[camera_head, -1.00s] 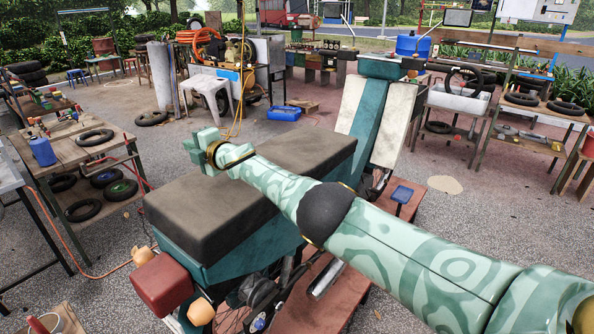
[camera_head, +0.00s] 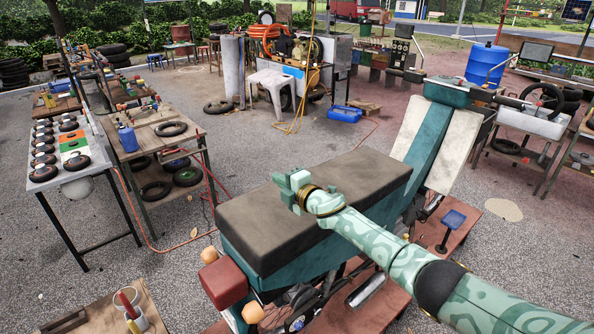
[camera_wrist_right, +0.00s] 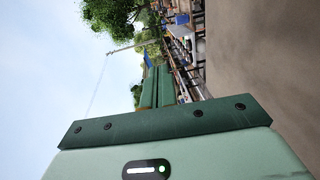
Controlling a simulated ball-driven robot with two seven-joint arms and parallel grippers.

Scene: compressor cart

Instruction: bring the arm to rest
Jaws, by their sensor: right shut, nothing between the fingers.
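My right arm comes in from the lower right in the head view. Its right gripper (camera_head: 285,182) is shut and empty, and it shows over the dark seat of a teal motorcycle (camera_head: 268,246). I cannot tell how far above the seat it is. In the right wrist view the shut fingers (camera_wrist_right: 157,86) point out with nothing between them. My left gripper is not in view.
The motorcycle stands on a reddish platform (camera_head: 385,313). A wooden bench (camera_head: 170,143) with tyres and a table (camera_head: 98,180) with small wheels stand at left. A white stool (camera_head: 272,84) and compressor cart (camera_head: 325,75) stand behind. Grey gravel between them is mostly clear.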

